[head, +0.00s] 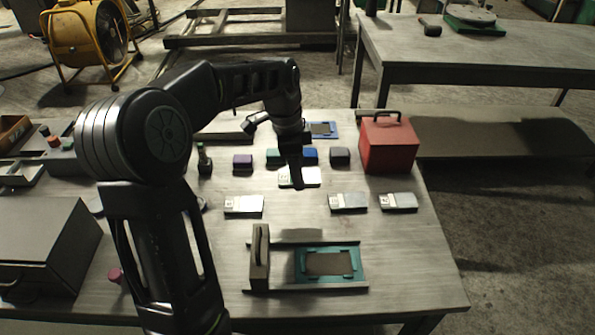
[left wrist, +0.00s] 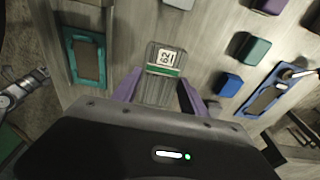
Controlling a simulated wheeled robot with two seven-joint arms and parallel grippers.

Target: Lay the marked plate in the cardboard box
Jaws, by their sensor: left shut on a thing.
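My left gripper (head: 297,183) is over the middle of the grey table, pointing down, shut on a grey plate (head: 314,177). In the left wrist view the plate (left wrist: 160,85) sits between the two purple-grey fingers (left wrist: 158,95); its white label appears to read 62, above a green stripe. I cannot tell whether the plate touches the table. Other labelled grey plates lie nearby: one at the left (head: 244,206) and two at the right (head: 348,202) (head: 398,202). A brown open box (head: 13,130) is cut off at the left edge; I cannot tell if it is cardboard. My right gripper is not in view.
A red box with a handle (head: 388,143) stands at the back right. Several coloured blocks (head: 242,162) sit behind the plates. A teal frame fixture (head: 328,264) is at the front, a dark grey case (head: 45,240) at the left. The front right table corner is clear.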

